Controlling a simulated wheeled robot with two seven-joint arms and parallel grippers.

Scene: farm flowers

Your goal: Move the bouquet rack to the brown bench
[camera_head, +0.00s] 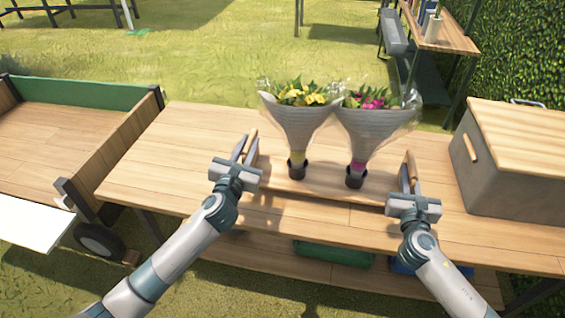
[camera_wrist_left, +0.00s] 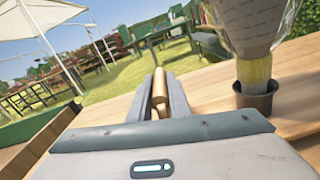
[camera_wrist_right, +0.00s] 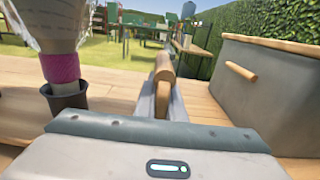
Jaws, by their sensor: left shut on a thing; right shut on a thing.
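The bouquet rack (camera_head: 325,188) is a low wooden base with dark cups, one wooden handle at each end. It holds a yellow bouquet (camera_head: 297,115) and a pink bouquet (camera_head: 372,125), both upright in clear and grey wrapping. My left gripper (camera_head: 246,149) is shut on the left handle, seen close in the left wrist view (camera_wrist_left: 158,90). My right gripper (camera_head: 408,171) is shut on the right handle, seen close in the right wrist view (camera_wrist_right: 164,72). The rack is over a brown wooden table (camera_head: 165,165); I cannot tell whether it touches the top.
A grey box with a wooden lid (camera_head: 515,170) stands on the table at the right, close to my right gripper. A wooden cart (camera_head: 70,125) with a green back panel stands left of the table. A shelf unit (camera_head: 440,35) is behind. The table's left part is clear.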

